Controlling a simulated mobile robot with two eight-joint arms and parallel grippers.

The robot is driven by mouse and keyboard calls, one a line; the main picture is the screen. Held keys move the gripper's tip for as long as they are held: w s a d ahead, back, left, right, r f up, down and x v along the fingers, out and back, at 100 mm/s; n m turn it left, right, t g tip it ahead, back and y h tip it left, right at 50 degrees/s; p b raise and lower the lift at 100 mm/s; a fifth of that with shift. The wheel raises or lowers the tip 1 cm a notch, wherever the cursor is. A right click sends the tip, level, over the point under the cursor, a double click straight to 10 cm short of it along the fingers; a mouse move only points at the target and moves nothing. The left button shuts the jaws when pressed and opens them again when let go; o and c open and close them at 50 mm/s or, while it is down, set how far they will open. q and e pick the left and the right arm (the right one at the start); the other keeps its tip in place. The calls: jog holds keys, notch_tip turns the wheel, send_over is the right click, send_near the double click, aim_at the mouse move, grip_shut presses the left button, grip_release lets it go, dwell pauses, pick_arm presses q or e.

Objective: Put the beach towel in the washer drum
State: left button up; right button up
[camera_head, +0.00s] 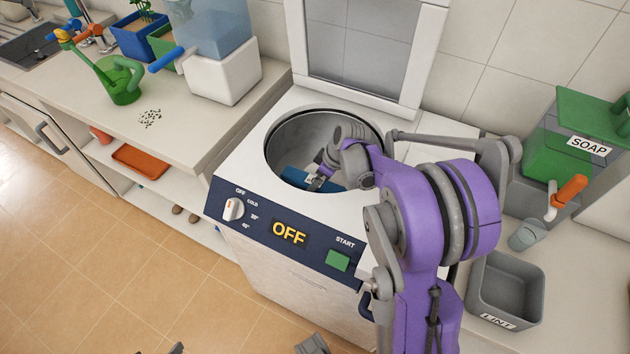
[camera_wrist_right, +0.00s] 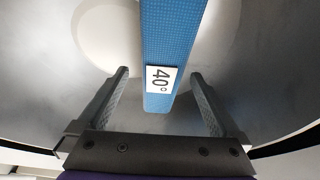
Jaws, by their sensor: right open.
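The blue beach towel (camera_head: 294,179), with a white 40° tag, is inside the washer drum (camera_head: 300,128). In the right wrist view the towel (camera_wrist_right: 172,40) stands as a narrow strip between and beyond my fingers. My right gripper (camera_head: 322,180) reaches down into the drum; in its wrist view it (camera_wrist_right: 160,76) is open, with a gap on each side of the towel. The washer (camera_head: 290,285) has its lid (camera_head: 362,50) raised, and its display reads OFF. Grey parts at the bottom edge may be my left gripper; its fingers cannot be made out.
A left counter (camera_head: 190,130) holds a green watering can (camera_head: 122,85), dark specks and a white-and-blue dispenser (camera_head: 222,75). At right are a green soap container (camera_head: 560,150), a small grey cup (camera_head: 528,235) and a grey lint bin (camera_head: 508,290). The tiled floor is clear.

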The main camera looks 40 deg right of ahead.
jog(key=p+v, duration=0.1)
jog(key=v, duration=0.9)
